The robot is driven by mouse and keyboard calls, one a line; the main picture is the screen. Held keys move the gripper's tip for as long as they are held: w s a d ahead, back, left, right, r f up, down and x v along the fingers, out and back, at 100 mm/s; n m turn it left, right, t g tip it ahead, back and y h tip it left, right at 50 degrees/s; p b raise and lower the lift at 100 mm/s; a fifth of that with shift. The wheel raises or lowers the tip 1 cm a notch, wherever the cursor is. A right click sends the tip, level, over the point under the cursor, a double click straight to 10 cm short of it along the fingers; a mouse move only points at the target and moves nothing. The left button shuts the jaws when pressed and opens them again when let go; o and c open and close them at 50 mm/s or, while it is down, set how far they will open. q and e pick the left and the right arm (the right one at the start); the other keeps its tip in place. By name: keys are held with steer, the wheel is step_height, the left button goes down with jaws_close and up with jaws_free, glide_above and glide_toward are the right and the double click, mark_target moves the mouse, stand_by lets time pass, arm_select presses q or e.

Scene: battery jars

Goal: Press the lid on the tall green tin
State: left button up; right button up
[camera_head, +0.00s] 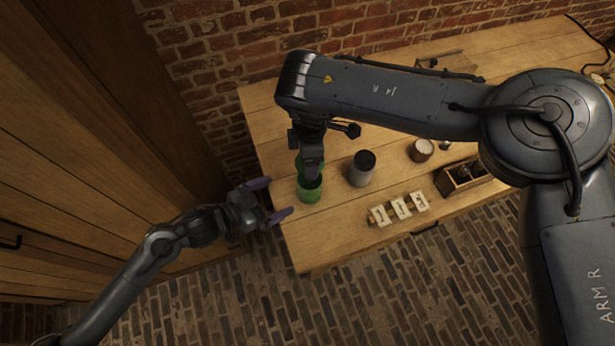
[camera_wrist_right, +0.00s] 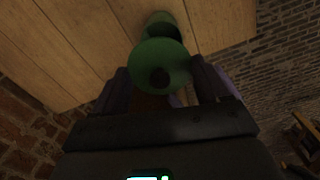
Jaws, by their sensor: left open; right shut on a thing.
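The tall green tin (camera_head: 310,191) stands near the left end of the table. In the right wrist view the tin (camera_wrist_right: 160,22) shows a dark open mouth. My right gripper (camera_head: 312,162) is over the tin. In its wrist view it is shut on a round green lid (camera_wrist_right: 176,58) with a dark knob. The lid is in front of the tin and covers part of it; I cannot tell how large the gap is. My left gripper (camera_head: 268,201) is open and empty at the table's left edge, left of the tin, its purple fingers apart.
A grey jar with a dark top (camera_head: 361,170) stands right of the tin. Farther right are a pale-topped jar (camera_head: 421,151) and a wooden box (camera_head: 445,184). A rack of white pieces (camera_head: 400,208) lies near the front edge. My right arm hides part of the table's back.

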arm_select(q)
steer(key=shift+s+f, duration=0.1)
steer(key=shift+s, duration=0.15)
arm_select(e)
steer(key=shift+s, duration=0.2)
arm_select(q)
steer(key=shift+w+d, duration=0.1)
glide_above(308, 184)
steer(key=s, duration=0.3)
step_height(308, 184, down, 4)
steer(key=shift+f, duration=0.25)
steer(key=shift+s, duration=0.1)
steer(key=c, duration=1.5)
arm_select(e)
steer(key=shift+f, duration=2.55)
steer(key=shift+f, duration=0.1)
steer(key=shift+f, duration=0.8)
steer(key=shift+f, duration=0.5)
